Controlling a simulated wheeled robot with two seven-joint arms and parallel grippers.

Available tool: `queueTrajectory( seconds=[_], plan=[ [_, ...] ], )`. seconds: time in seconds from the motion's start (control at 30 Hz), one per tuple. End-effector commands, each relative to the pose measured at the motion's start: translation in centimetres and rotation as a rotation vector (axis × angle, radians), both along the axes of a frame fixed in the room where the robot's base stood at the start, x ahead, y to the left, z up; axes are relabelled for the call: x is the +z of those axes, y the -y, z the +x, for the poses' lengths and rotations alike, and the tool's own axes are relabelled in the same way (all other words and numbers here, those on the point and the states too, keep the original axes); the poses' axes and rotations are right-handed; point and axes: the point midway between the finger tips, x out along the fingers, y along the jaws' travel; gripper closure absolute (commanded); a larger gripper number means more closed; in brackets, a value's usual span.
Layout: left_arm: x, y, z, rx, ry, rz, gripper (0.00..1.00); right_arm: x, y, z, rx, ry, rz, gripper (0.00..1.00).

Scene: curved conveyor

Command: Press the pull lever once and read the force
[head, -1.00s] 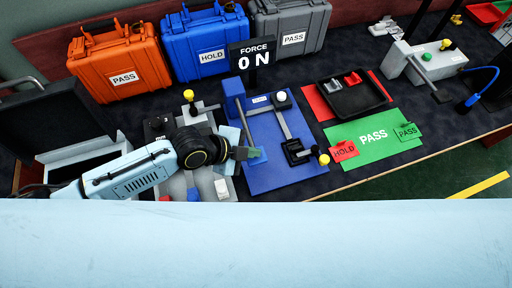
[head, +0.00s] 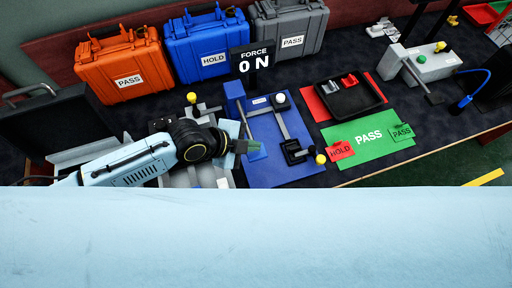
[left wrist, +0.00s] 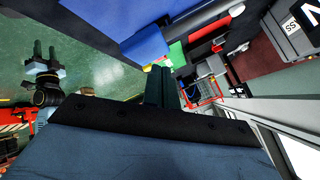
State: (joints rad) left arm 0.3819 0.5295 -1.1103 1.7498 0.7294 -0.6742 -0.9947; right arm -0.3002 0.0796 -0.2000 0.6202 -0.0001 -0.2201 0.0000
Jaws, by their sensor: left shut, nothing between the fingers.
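A blue test fixture (head: 288,172) lies in mid-bench. It carries an upright blue block, a grey bar with a white knob (head: 281,97), and a black part with a yellow ball (head: 320,158) at its front right. I cannot tell for sure which part is the pull lever. The force display (head: 254,63) behind reads 0 N. My left gripper (head: 243,146) is shut and empty, over the fixture's left edge by the blue block; contact is unclear. Its closed fingers show in the left wrist view (left wrist: 160,85). My right gripper (left wrist: 45,52) shows there, open, away from the fixture.
Orange (head: 122,70), blue (head: 207,45) and grey (head: 288,22) cases stand behind. A black tray (head: 350,98) and a green PASS mat (head: 362,140) lie right of the fixture. A grey box with a lever (head: 425,68) stands further right. A yellow-knobbed device (head: 191,97) is left.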

Motion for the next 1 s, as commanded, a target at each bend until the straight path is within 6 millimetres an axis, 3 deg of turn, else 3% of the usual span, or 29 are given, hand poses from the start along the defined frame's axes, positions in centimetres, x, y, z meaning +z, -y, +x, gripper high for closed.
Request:
queueTrajectory(
  seconds=[0.27, 0.7, 1.0],
  plan=[
    [0.6, 0.0, 0.0, -0.001, 0.000, -0.001, 1.00, 0.6, 0.0, 0.0, 0.000, 0.000, 0.000, 0.64],
    [4.9, 0.0, 0.0, 0.000, 0.000, 0.000, 1.00, 4.5, 0.0, 0.0, 0.000, 0.000, 0.000, 0.64],
    [5.0, 0.0, 0.0, 0.000, 0.000, 0.000, 1.00, 4.5, 0.0, 0.0, 0.000, 0.000, 0.000, 0.64]
  ],
)
